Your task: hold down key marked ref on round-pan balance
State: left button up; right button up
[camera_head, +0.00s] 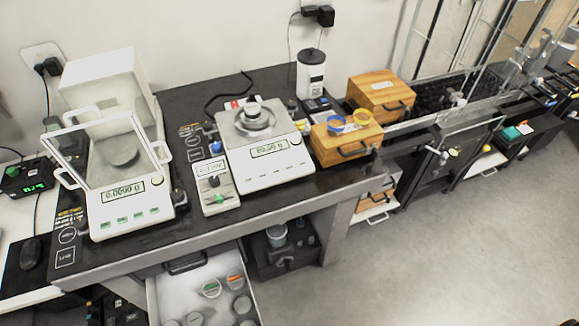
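A white balance (268,172) stands mid-table, with a round pan (253,123) bearing a small metal piece (253,110). Its lit display (269,148) shows a number, perhaps 80.00 g. A row of small keys with markings too small to read runs along its front; I cannot tell which is marked ref. A second white balance (128,218) with a glass draft shield stands at the left; its display (125,194) reads about 0.0000 g, green-marked keys lie below, and a round plate shows behind the glass. Neither of my grippers is in view.
A small control box (214,190) with a green knob stands between the balances. Wooden boxes (345,142) and a white canister (311,76) stand at the right. An open drawer (185,290) with several round containers juts out below the table's front edge. The floor at right is clear.

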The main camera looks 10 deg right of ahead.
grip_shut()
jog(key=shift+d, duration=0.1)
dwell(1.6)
